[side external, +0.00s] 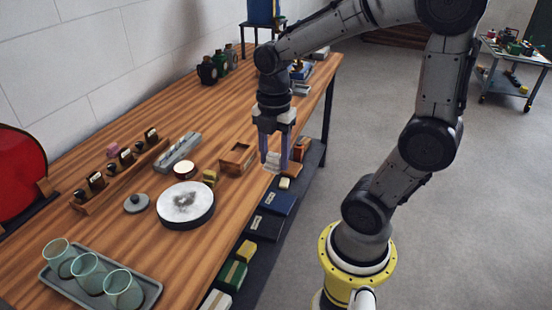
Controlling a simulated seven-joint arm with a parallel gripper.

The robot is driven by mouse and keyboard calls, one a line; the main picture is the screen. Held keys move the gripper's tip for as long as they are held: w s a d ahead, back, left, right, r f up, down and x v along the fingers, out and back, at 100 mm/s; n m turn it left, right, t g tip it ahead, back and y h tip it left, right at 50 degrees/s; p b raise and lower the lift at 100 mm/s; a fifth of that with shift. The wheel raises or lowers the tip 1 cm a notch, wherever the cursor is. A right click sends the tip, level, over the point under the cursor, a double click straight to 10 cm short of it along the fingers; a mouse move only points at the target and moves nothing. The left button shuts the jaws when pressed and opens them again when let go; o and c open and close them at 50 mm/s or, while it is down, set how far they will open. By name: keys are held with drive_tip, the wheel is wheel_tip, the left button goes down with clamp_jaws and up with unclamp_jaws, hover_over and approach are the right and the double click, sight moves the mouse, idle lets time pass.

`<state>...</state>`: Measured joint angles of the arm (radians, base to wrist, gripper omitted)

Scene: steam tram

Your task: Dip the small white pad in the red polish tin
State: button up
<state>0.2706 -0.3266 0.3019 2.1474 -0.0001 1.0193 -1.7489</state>
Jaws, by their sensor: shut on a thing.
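My gripper (274,163) points down at the right edge of the wooden bench, its fingers shut on a small white pad (271,167). The pad is low, close to the bench top; I cannot tell whether it touches it. A small round tin with a dark reddish side and a pale top (185,168) stands on the bench to the left of my gripper, apart from it. It looks like the polish tin. Its contents are too small to make out.
A large round white-topped dish (185,204) is in front of the tin. A grey tray (66,286) holds glass cups. A grey metal piece (178,152) lies behind.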

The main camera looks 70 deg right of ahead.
drive_tip(key=w+d+r, duration=0.2)
drive_tip(key=w+r, duration=0.2)
drive_tip(key=w, duration=0.6)
hover_over(184, 167)
wheel_tip(184, 167, down, 8)
drive_tip(key=shift+f, duration=3.15)
drive_tip(key=shift+f, duration=0.6)
wheel_tip(184, 167, up, 7)
